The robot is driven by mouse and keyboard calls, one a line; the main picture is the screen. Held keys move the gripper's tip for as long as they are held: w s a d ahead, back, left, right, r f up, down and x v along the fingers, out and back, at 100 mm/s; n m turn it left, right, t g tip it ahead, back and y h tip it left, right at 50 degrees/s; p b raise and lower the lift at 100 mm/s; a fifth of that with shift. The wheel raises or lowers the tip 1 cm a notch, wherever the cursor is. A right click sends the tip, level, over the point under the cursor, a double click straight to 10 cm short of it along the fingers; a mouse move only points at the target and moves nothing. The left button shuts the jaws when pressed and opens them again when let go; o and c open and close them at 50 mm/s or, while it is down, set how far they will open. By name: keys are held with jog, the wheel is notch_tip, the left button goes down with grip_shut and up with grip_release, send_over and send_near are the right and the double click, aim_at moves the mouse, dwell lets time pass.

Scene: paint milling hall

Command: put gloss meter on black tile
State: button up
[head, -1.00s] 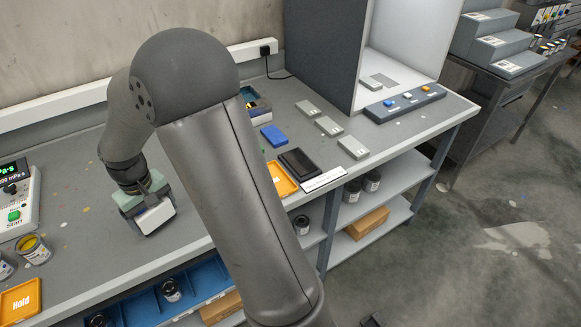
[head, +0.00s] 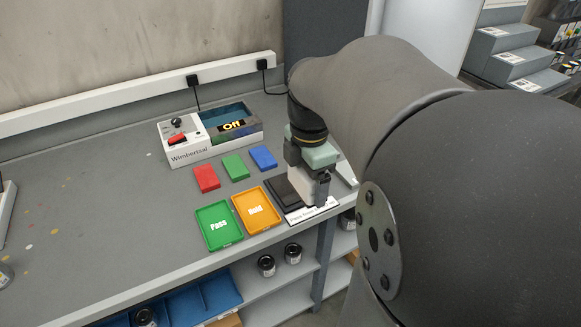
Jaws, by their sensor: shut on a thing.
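The black tile (head: 278,193) lies near the front edge of the bench, partly hidden behind my gripper and its load. My gripper (head: 311,182) is over the right part of the tile, pointing down. It is shut on the gloss meter (head: 300,187), a pale grey-white block that looks upright. The meter overlaps the tile in this view. I cannot tell whether its underside touches the tile or hangs just above it.
A white printed label (head: 300,215) lies in front of the tile. An orange Hold tray (head: 257,210) and a green Pass tray (head: 219,226) are to the left. Red (head: 206,178), green (head: 235,167) and blue (head: 263,158) blocks lie behind. A boxed instrument (head: 208,135) stands farther back.

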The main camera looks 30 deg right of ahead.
jog(key=shift+w+d, duration=0.2)
jog(key=shift+w, duration=0.05)
jog(key=w+f+p, duration=0.2)
jog(key=w+f, duration=0.1)
jog(key=w, duration=0.4)
send_over(286, 188)
jog(key=f, duration=0.6)
jog(key=shift+s+a, duration=0.1)
jog(key=shift+s, duration=0.2)
jog(key=shift+w+f, duration=0.3)
jog(key=shift+f, duration=1.6)
jog(key=shift+f, duration=0.1)
